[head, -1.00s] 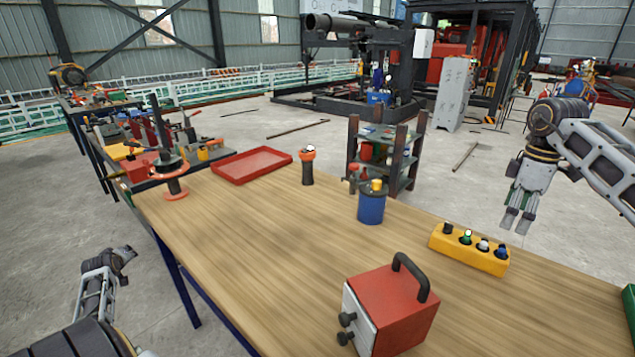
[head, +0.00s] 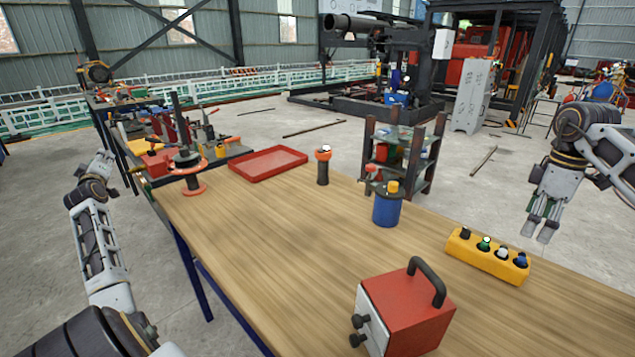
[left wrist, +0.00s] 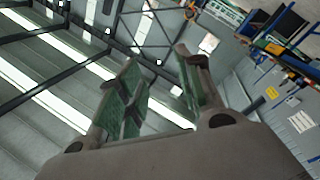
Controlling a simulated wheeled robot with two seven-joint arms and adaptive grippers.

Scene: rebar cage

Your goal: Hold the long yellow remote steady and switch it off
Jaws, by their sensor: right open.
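The long yellow remote (head: 480,257) lies on the wooden table at its right side in the head view. A row of black, green, white and blue knobs or buttons runs along its top. My right gripper (head: 541,229) is above and beyond the remote's right end, fingers pointing down and a little apart. It holds nothing. My left gripper (head: 104,160) is raised off the table's left side, far from the remote. In the left wrist view its green-padded fingers (left wrist: 162,88) are spread with nothing between them, facing the roof and wall.
A red box with a black handle (head: 408,312) stands at the table's front. A blue canister (head: 387,210), a dark orange-topped post (head: 323,167), a red tray (head: 268,164) and a red-based spindle (head: 187,175) stand farther back. The table's middle is clear.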

